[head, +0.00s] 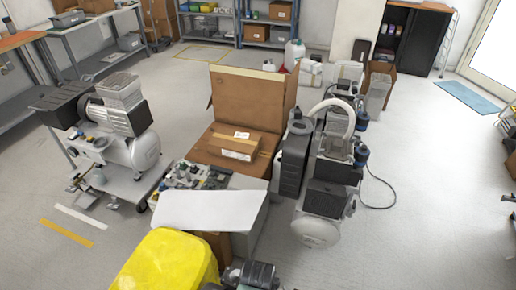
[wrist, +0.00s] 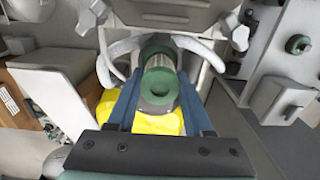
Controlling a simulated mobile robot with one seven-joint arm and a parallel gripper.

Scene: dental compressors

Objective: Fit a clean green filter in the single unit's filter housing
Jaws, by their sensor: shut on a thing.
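A compressor with one white tank (head: 145,150) stands on a trolley at the left of the head view. Another compressor unit (head: 318,230) stands at the right. The filter housing cannot be made out for certain in the head view.
Cardboard boxes (head: 245,105) stand in the middle. Floor between the trolley and boxes is clear.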

